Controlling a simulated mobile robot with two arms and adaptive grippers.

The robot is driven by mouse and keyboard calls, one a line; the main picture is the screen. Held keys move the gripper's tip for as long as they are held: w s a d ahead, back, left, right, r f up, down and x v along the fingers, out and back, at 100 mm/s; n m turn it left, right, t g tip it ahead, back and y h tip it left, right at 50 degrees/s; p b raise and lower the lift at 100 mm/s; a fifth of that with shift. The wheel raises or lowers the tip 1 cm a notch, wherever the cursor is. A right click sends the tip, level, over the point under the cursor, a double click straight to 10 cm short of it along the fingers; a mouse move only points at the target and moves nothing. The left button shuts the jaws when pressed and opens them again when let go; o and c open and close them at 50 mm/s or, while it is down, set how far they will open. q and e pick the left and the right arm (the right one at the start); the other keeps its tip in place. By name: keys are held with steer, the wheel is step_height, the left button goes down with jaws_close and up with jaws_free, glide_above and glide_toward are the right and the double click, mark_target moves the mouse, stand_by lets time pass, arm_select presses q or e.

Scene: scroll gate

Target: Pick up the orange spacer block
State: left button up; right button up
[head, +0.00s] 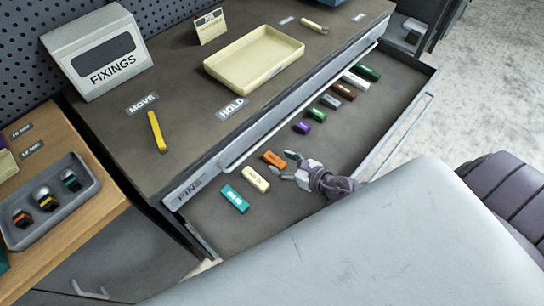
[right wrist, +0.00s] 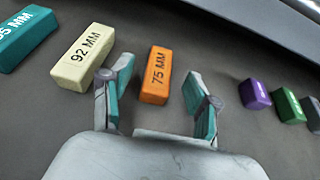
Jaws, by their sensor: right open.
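The orange spacer block (head: 275,159) lies in the open drawer, between a cream block and a purple block. In the right wrist view the orange block (right wrist: 157,75) reads "75 MM" and lies between and just beyond my fingers. My right gripper (head: 290,165) is open over the drawer floor, just to the right of the orange block. In the right wrist view its two fingers (right wrist: 160,95) are spread, with the left finger close to the cream block. My left gripper does not show.
The cream "92 MM" block (head: 256,179) and a teal block (head: 235,198) lie left of the orange one. The purple block (head: 302,127) and several others lie farther right. The drawer (head: 350,137) has raised edges. A yellow tray (head: 228,80) stands on the bench above.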

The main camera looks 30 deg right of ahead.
mark_target(272, 157)
steer(key=x, duration=0.5)
steer(key=shift+r, duration=0.15)
steer(key=shift+w+a, duration=0.15)
steer(key=shift+w, duration=0.3)
steer(key=c, duration=1.1)
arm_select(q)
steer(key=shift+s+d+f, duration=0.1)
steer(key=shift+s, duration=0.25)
arm_select(e)
jaws_close()
